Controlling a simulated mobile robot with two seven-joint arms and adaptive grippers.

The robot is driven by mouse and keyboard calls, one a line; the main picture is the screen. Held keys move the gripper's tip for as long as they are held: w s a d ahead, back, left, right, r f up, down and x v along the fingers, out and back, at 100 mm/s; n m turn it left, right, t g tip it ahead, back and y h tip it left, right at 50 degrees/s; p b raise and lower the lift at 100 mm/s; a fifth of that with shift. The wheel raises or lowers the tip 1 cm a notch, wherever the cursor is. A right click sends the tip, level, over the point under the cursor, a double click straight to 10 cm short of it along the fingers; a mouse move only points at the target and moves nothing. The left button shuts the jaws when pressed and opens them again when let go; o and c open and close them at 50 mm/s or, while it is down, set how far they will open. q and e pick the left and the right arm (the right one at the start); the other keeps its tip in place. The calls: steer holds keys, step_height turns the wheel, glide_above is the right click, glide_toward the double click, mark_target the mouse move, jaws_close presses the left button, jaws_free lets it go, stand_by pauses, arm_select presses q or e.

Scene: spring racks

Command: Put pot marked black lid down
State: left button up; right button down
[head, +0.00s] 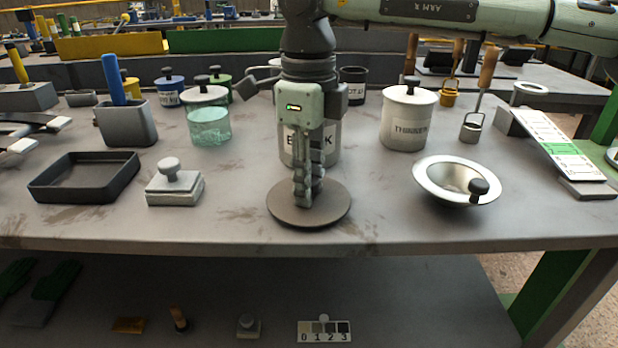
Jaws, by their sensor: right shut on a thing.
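My right gripper (307,190) points straight down in the middle of the head view, its fingers shut at the centre of a flat round dark lid (330,207). The lid's knob is hidden by the fingers. The lid is level, at or very close to the table top near the front edge; I cannot tell if it touches. Behind the gripper stands a light pot (329,150) with a label partly covered, showing "B" and "K". The gripper hides most of its top.
A white lidded pot marked THINNER (405,122) and a tilted white dish (438,178) with a black knob are right of the lid. A small grey lidded box (174,190) and a dark tray (85,180) are left. Bare table (230,215) lies between box and lid.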

arm_select(q)
steer(key=shift+w, duration=0.1)
arm_select(e)
steer(key=shift+f, duration=0.1)
steer(key=c, duration=1.3)
jaws_free()
arm_select(q)
steer(key=shift+w+r, duration=0.3)
steer(key=shift+r, duration=0.3)
arm_select(e)
steer(key=shift+o, duration=0.2)
arm_select(q)
steer(key=shift+s, duration=0.1)
